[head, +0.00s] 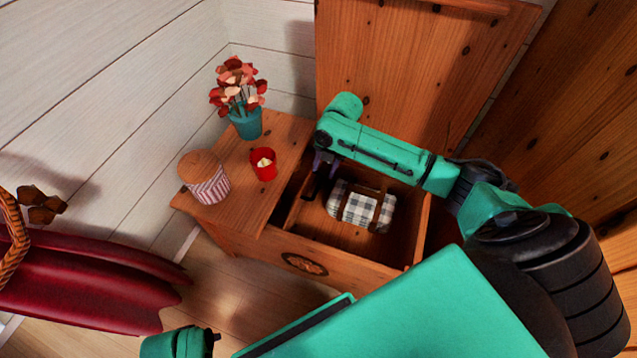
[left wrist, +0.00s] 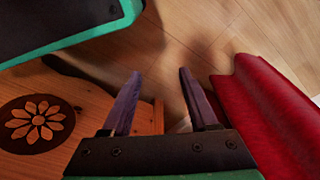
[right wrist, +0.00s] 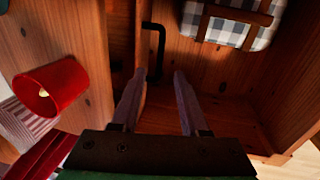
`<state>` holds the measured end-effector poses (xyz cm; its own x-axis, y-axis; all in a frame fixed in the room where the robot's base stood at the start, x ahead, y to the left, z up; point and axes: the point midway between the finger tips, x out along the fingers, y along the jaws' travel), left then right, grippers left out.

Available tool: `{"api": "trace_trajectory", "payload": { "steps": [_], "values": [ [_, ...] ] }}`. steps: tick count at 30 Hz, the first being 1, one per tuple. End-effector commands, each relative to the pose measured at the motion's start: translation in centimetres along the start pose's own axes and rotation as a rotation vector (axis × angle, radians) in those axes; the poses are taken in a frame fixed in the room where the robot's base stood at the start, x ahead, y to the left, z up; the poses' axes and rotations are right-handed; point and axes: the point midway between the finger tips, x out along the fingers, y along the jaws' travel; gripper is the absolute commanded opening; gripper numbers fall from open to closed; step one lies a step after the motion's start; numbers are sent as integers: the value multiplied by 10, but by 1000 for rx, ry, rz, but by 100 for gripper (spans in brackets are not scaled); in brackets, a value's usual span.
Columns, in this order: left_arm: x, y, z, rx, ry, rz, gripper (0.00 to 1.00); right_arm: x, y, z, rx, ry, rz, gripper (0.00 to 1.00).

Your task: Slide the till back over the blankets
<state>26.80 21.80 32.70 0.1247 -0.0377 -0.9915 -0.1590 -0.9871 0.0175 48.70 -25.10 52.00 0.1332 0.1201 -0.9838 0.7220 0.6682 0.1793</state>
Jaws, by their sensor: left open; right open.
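The wooden chest (head: 335,255) stands with its right-hand lid (head: 415,70) raised. A plaid blanket bundle with brown straps (head: 362,206) lies inside; it also shows in the right wrist view (right wrist: 235,25). The till's thin wooden wall (head: 297,207) seems to show at the opening's left, partly hidden. A black handle (right wrist: 153,50) stands just ahead of my right gripper (right wrist: 157,76), whose open, empty fingers point down into the chest, left of the blanket. Whether they straddle the handle I cannot tell. My left gripper (left wrist: 160,73) is open and empty, low before the chest.
On the chest's fixed left top stand a teal pot of flowers (head: 245,122), a red candle cup (head: 263,163) and a striped jar (head: 205,180). A dark red padded seat (head: 85,285) is at the left. Bare floor lies between it and the chest.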

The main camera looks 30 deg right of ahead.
Motion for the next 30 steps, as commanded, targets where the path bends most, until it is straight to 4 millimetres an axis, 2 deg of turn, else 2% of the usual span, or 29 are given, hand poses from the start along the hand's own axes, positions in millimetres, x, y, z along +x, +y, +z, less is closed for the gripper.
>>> {"api": "trace_trajectory", "payload": {
  "steps": [1,3,7,12,19,20,21,23,30],
  "values": [
    [-4,2,-6,2,10,5,60,20,-1,-1,2,3,-1,45],
    [-18,5,-13,6,14,11,60,38,-1,-1,2,3,-1,45],
    [-43,9,-20,12,19,21,60,65,0,-1,2,2,0,45],
    [-61,11,-23,16,22,27,60,78,0,0,2,1,0,45],
    [-64,11,-24,16,21,28,60,78,0,0,2,1,1,45],
    [-64,11,-24,16,21,28,60,78,0,0,2,1,1,37],
    [-64,11,-24,16,21,28,60,78,0,0,2,1,1,22],
    [-64,12,-24,16,22,28,60,78,0,0,2,1,0,0],
    [-64,12,-24,16,22,28,60,78,0,0,3,1,0,0]
  ]
}}
